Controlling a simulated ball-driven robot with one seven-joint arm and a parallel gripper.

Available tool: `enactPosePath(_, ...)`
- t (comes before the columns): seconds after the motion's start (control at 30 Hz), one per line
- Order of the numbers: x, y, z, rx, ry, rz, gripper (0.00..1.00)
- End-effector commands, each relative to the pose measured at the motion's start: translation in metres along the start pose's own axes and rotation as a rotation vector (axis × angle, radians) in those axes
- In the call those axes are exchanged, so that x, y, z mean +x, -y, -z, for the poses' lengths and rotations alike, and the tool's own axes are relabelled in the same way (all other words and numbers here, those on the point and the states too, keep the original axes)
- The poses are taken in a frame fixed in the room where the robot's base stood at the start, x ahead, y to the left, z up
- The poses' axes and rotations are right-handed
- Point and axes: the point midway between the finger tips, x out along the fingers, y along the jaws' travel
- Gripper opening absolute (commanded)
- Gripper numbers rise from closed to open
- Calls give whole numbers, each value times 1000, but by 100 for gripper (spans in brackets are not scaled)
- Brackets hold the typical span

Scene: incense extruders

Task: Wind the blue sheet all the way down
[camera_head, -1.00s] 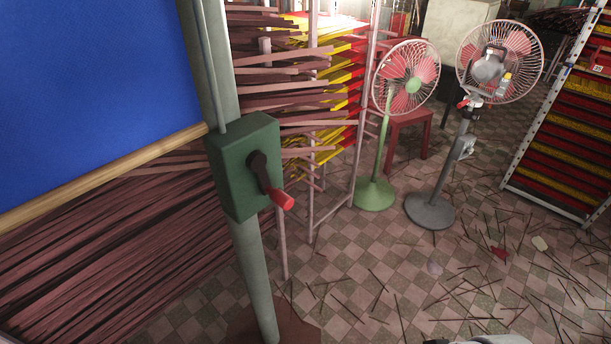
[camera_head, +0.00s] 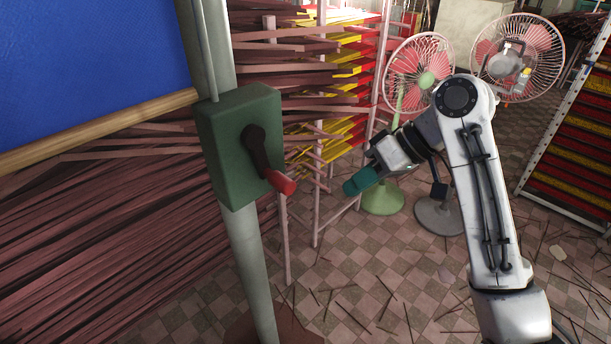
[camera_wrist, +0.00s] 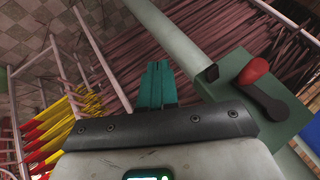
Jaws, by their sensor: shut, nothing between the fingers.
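The blue sheet (camera_head: 90,70) hangs at the upper left in the head view, with a wooden bar (camera_head: 100,131) along its lower edge. A green crank box (camera_head: 222,150) is fixed to a grey-green post (camera_head: 250,265) beside it. Its dark crank arm (camera_head: 256,150) slants down to a red handle (camera_head: 281,182) at the lower right. My gripper (camera_head: 350,187), with teal fingers, is shut and empty, to the right of the handle and apart from it. In the wrist view, the teal fingers (camera_wrist: 157,75) are together, and the red handle (camera_wrist: 253,71) is to their right.
Bundles of incense sticks (camera_head: 90,240) fill the space behind the post and below the bar. Two fans (camera_head: 417,70) (camera_head: 517,60) stand beyond my arm. Loose sticks lie on the checkered floor (camera_head: 380,290).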

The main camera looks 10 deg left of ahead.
Motion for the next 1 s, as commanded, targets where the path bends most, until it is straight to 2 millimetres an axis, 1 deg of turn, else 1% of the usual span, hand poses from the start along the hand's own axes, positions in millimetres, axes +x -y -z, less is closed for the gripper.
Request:
enactPosePath(0.03, -11, 3, 12, -31, 13, 1, 0)
enactPosePath(0.2, -50, 27, 46, -115, 70, 28, 0)
enactPosePath(0.3, -71, 41, 59, -148, 102, 37, 0)
enactPosePath(0.4, -88, 52, 67, -169, 125, 43, 0)
enactPosePath(0.53, -100, 62, 72, -184, 143, 48, 0)
enactPosePath(0.67, -98, 65, 73, -188, 149, 51, 0)
enactPosePath(0.77, -87, 65, 71, -189, 149, 53, 0)
enactPosePath(1.0, -44, 66, 64, -188, 149, 51, 0)
